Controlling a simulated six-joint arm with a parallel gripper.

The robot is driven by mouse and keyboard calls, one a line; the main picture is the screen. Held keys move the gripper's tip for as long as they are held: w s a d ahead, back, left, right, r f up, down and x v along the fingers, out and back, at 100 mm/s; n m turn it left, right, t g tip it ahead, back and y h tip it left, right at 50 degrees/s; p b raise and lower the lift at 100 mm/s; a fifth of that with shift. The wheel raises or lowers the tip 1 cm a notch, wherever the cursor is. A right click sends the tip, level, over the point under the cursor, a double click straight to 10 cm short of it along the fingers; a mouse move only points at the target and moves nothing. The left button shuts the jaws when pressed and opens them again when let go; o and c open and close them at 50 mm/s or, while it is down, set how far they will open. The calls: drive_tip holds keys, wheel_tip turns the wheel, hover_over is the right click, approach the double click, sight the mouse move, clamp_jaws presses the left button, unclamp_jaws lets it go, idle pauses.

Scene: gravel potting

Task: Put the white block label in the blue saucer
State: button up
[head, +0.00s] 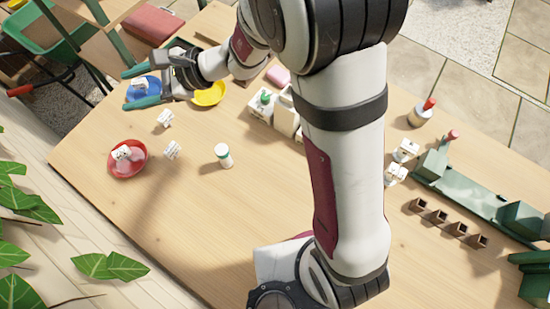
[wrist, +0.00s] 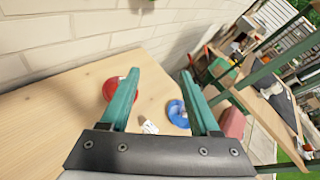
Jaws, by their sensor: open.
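The blue saucer (head: 154,88) lies near the far left of the table, partly hidden by my gripper (head: 127,90). A small white piece (head: 139,83) shows at the saucer between my fingers; I cannot tell its exact shape or whether it rests inside. My gripper is open, its two green fingers spread on either side of the saucer in the head view. In the wrist view the blue saucer (wrist: 174,108) lies beyond the jaws, with a white label (wrist: 149,127) beside it. White block labels stand on the table (head: 165,118) and nearer the red saucer (head: 173,150).
The red saucer (head: 114,170) holds a white piece and pinkish contents. A yellow saucer (head: 212,97) is right of my gripper. Small brown pots (head: 437,216) stand at right. The front left table is clear.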

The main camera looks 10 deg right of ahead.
drive_tip(key=s+d+r+n+g+h, duration=0.1)
drive_tip(key=s+d+n+g+h, duration=0.1)
drive_tip(key=s+d+n, duration=0.45)
drive_tip(key=s+d+r+n+g+h, duration=0.1)
drive_tip(key=s+d+g+h, duration=0.2)
drive_tip(key=s, duration=0.6)
drive_tip(key=s+d+f+n+t+h, duration=0.1)
drive_tip(key=s+d+h, duration=0.2)
drive_tip(key=d, duration=0.4)
drive_tip(key=s+d+f+n+t+h, duration=0.1)
drive_tip(key=s+d+n+h, duration=0.1)
drive_tip(key=s+d, duration=0.3)
drive_tip(key=d+h, duration=0.1)
drive_tip(key=d, duration=0.2)
drive_tip(key=shift+d+f+h, duration=0.25)
drive_tip(key=shift+f+h, duration=0.05)
drive_tip(key=shift+f, duration=0.1)
